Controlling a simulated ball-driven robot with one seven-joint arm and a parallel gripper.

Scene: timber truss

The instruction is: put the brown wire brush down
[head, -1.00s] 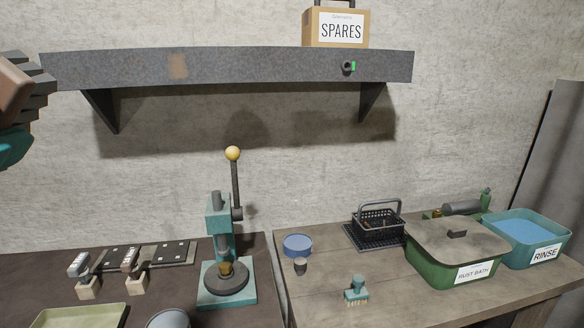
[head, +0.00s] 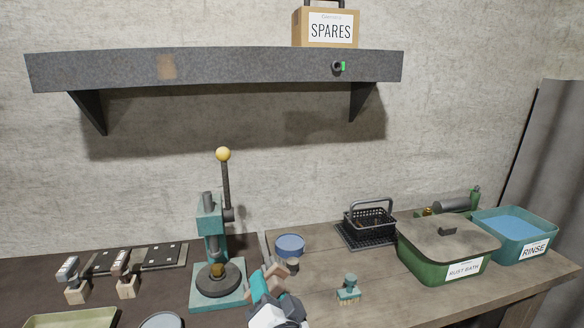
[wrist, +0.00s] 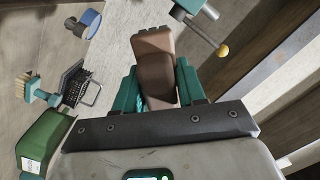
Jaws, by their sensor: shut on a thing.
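The brown wire brush is held in my gripper. In the wrist view the brown wire brush (wrist: 155,68) stands up between the teal fingers of my gripper (wrist: 158,92), which are shut on it. Its bristles cannot be made out. In the head view my gripper (head: 266,284) is low in the middle, in front of the bench, with part of the brown brush (head: 281,268) showing. I cannot tell whether the brush touches the bench.
A teal brush (head: 348,289) stands on the wooden bench (head: 385,300), right of my gripper. A blue round tin (head: 290,245), black basket (head: 368,222), green rust bath (head: 447,250) and rinse tub (head: 515,235) stand behind. The teal press (head: 217,265) is left.

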